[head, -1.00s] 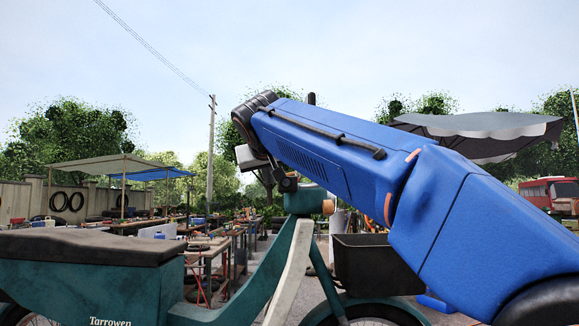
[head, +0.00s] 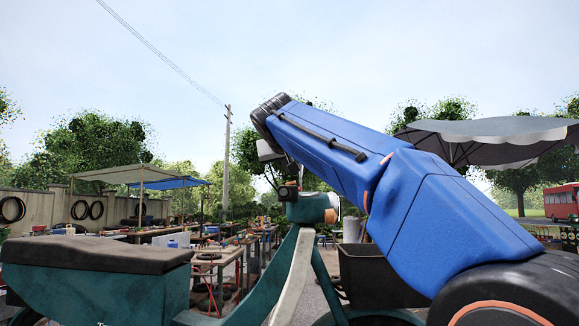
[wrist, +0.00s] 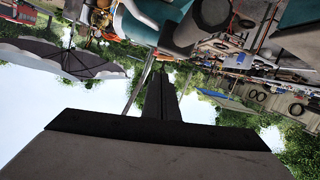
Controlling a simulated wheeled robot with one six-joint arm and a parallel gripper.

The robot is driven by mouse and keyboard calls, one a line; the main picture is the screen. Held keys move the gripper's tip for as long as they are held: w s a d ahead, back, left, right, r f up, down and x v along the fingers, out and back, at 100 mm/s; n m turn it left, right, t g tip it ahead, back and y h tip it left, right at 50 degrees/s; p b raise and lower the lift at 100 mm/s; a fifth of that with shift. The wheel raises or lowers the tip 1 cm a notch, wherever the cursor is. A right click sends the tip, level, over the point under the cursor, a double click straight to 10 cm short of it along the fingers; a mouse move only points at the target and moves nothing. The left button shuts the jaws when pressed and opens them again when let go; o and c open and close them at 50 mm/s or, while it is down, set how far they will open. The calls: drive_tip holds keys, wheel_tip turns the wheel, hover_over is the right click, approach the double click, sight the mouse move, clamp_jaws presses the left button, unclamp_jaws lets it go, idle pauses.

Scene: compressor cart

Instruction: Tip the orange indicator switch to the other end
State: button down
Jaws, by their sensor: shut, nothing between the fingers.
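The orange indicator switch cannot be made out for certain in either view. A teal scooter (head: 130,290) stands in front of me, with a teal steering head (head: 304,208) that carries a pale orange round piece (head: 330,216) on its right side. My gripper (wrist: 160,95) is shut and empty in the wrist view, which is upside down, and its fingers point toward the teal parts (wrist: 210,15) of the scooter. In the head view my gripper is mostly hidden behind my blue arm. A dark part of it shows just above the steering head, and I cannot tell whether they touch.
The scooter's dark seat (head: 95,253) is at the left, and a dark box (head: 375,278) sits right of the steering head. Workbenches (head: 215,258) stand behind. A grey canopy (head: 490,135) and a red bus (head: 562,202) are at the right. Open air surrounds the steering head.

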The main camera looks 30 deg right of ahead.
sight(291, 183)
drive_tip(key=x, duration=0.7)
